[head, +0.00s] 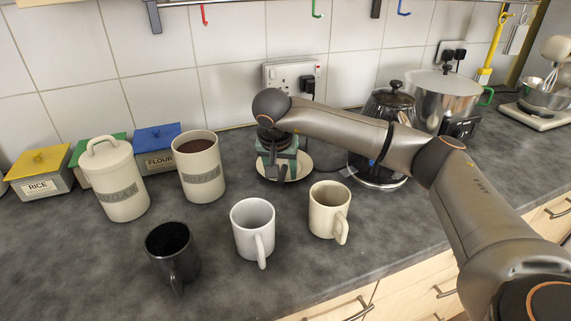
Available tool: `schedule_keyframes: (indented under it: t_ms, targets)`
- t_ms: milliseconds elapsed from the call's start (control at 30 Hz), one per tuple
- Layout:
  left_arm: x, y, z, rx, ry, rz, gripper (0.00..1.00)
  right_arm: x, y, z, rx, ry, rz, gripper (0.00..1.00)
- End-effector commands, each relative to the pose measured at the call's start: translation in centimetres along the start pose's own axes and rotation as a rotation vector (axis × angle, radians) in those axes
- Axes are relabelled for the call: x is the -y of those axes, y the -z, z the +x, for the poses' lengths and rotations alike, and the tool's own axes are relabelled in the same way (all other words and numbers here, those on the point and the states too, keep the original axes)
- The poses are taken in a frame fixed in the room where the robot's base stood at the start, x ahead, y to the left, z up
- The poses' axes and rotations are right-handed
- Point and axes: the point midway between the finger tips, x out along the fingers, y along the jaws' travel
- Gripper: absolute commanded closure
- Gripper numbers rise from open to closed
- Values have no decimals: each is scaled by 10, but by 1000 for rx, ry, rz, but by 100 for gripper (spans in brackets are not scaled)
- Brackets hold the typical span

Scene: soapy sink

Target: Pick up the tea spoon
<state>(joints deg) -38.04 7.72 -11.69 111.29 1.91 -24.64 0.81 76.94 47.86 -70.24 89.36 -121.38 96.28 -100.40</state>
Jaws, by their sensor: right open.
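I cannot make out the tea spoon in the head view. My right gripper (273,174) is open and points down over a small cream plate (303,167) near the back wall. The gripper covers much of the plate, so what lies on it or behind the fingers is hidden. I cannot tell whether the fingertips touch the plate. My left gripper is not in view.
A black mug (172,249), a white mug (252,225) and a cream mug (327,207) stand in front. An open canister (203,173) and a lidded canister (120,187) stand left. A glass coffee pot (389,106) stands right, behind my arm.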

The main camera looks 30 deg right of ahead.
Motion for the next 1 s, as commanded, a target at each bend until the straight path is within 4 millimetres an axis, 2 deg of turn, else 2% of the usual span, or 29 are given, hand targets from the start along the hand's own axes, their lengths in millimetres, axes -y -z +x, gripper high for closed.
schedule_keyframes:
  t_ms: [267,767,1000]
  targets:
    - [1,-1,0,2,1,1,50,0,0,4,-1,0,-1,44]
    - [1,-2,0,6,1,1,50,0,0,4,-1,0,-1,99]
    - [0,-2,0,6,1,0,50,0,0,4,-1,0,-1,100]
